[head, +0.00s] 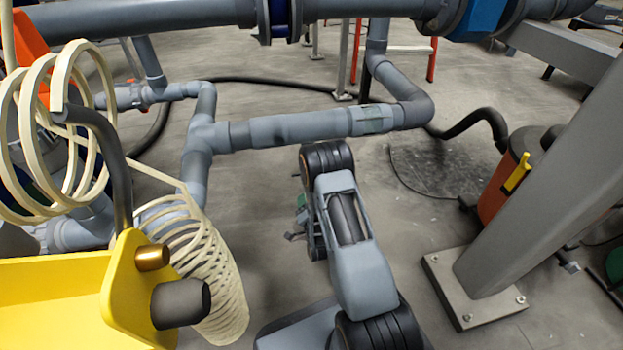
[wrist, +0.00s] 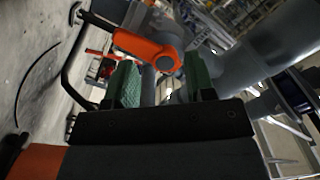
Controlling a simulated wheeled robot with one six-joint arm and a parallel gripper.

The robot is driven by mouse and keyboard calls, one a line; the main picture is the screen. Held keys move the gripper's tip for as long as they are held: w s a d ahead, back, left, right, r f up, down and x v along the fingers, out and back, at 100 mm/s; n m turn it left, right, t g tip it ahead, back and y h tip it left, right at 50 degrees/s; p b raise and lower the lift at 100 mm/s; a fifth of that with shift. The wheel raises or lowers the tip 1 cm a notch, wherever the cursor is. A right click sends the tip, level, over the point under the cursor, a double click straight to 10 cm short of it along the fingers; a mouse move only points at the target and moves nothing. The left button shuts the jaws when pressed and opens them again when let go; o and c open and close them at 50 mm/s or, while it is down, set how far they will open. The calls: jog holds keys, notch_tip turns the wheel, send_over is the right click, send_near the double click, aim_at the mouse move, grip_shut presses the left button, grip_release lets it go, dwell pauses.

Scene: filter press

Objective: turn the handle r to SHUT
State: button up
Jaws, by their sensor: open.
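In the wrist view an orange handle (wrist: 145,47) with a rounded end shows just beyond my gripper's fingertips. It crosses the upper part of the gap between them, and I cannot tell whether it touches a finger. No label on it can be read, so I cannot tell if it is handle r. My gripper (wrist: 160,82) is open, its two green finger pads apart, with nothing clamped between them. In the head view my arm hides most of the gripper; a bit of green (head: 301,203) shows at its left. The handle near the gripper is hidden there.
Grey pipes (head: 290,130) run across beyond my arm. A yellow bracket (head: 60,290) and a cream coiled hose (head: 200,260) stand at left, with an orange part (head: 30,38) above. A grey post (head: 540,170) and an orange container (head: 508,180) stand at right.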

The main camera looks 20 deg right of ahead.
jog(key=shift+w+d+f+n+b, duration=0.25)
jog(key=shift+w+d+n, duration=0.45)
jog(key=shift+w+n, duration=0.65)
jog(key=shift+w+d+f+n+b, duration=0.2)
jog(key=shift+w+d+n, duration=0.65)
jog(key=shift+n, duration=0.95)
jog(key=shift+w+d+f+n+b, duration=0.2)
jog(key=shift+w+d+n, duration=0.4)
jog(key=shift+w+n, duration=0.8)
jog(key=shift+s, duration=0.2)
jog(key=shift+c, duration=0.4)
